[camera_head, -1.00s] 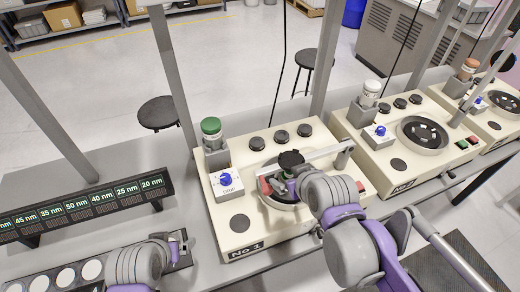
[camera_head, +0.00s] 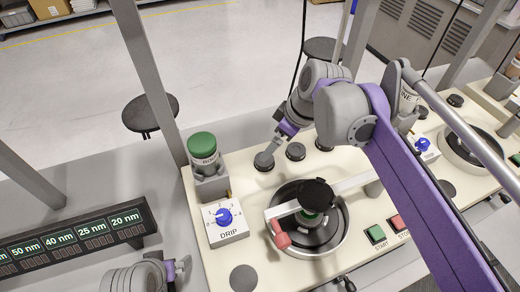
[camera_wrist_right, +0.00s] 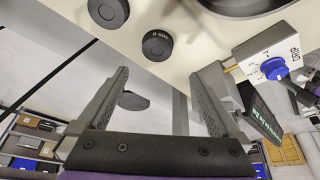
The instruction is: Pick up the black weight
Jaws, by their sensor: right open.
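Black round weights stand in a row at the back of the cream machine. The left one (camera_head: 264,161) is right by my right gripper (camera_head: 272,148), and another (camera_head: 295,151) stands to its right. A further one is partly covered by my right arm. In the right wrist view my right gripper (camera_wrist_right: 160,72) is open and empty. The left weight (camera_wrist_right: 157,45) lies just ahead, lined up with the gap between the fingers; a second weight (camera_wrist_right: 108,12) is farther left. My left gripper (camera_head: 178,268) is low at the bottom edge, its jaws unclear.
A green-capped bottle (camera_head: 202,148) and the drip box (camera_head: 227,227) with a blue knob stand left of the weights. A dark polishing plate (camera_head: 325,235) under a metal arm with a black top (camera_head: 316,194) lies in front. A grey post (camera_head: 150,75) rises behind.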

